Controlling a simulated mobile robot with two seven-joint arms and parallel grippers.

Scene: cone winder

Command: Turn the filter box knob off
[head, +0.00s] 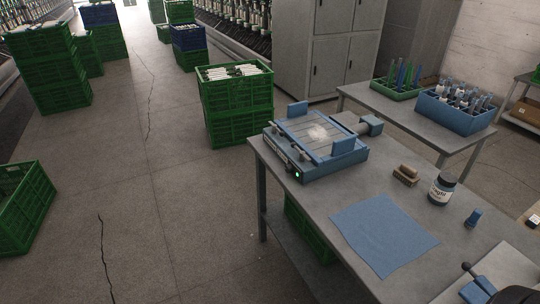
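The filter box (318,143) is a blue-grey box on the near table, with a slatted top between two raised blue end plates. A pale tuft of lint (319,133) lies on the slats. Its front-left face carries a lit green lamp (297,175) near the front corner. A small dark knob-like part (303,157) shows near that lamp; its turn position is too small to read. A grey cylinder with a blue end (368,125) sits at the box's back right. Neither of my grippers can be made out.
The near table holds a blue cloth (384,233), a brush (405,175), a dark labelled jar (441,189), a small blue item (473,218) and a black-knobbed lever device (477,288) at lower right. Green crates (238,112) stand behind the table.

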